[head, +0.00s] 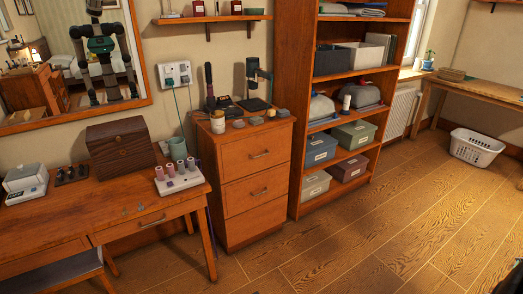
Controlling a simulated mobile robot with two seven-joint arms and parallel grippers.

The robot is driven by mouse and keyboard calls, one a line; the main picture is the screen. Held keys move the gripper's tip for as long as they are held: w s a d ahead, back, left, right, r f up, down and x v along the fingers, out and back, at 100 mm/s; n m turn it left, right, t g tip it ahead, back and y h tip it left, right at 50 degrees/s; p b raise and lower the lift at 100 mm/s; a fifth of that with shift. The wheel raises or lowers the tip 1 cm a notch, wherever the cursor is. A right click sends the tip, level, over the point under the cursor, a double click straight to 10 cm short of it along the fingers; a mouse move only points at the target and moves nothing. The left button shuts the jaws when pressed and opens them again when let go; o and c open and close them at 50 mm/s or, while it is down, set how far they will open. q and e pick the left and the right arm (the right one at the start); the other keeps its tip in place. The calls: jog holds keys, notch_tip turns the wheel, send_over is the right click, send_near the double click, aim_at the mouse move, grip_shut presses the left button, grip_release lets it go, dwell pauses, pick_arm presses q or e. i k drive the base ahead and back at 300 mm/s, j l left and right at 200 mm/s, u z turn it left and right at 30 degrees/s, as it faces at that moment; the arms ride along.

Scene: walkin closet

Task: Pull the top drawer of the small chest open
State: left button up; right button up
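The small chest (252,188) is a wooden chest with three drawers, standing in the middle between the desk and the tall shelf. The middle and bottom drawers also look shut. Neither of my grippers shows directly, and nothing touches the chest front. A dark part at the bottom right edge looks like mine, but I cannot tell which part. A robot's small reflection shows in the mirror (62,117), its gripper state unclear.
A desk (125,204) with a wooden box (120,148) stands left of the chest. A tall shelf (293,110) with bins stands close on its right. A white laundry basket (476,147) is at the far right. The floor (340,245) before the chest is clear.

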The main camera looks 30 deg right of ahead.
aim_at(237, 158)
jog(key=i+l+z, duration=0.35)
jog(key=i+l, duration=0.25)
jog(key=i+l+z, duration=0.35)
jog(key=i, duration=0.3)
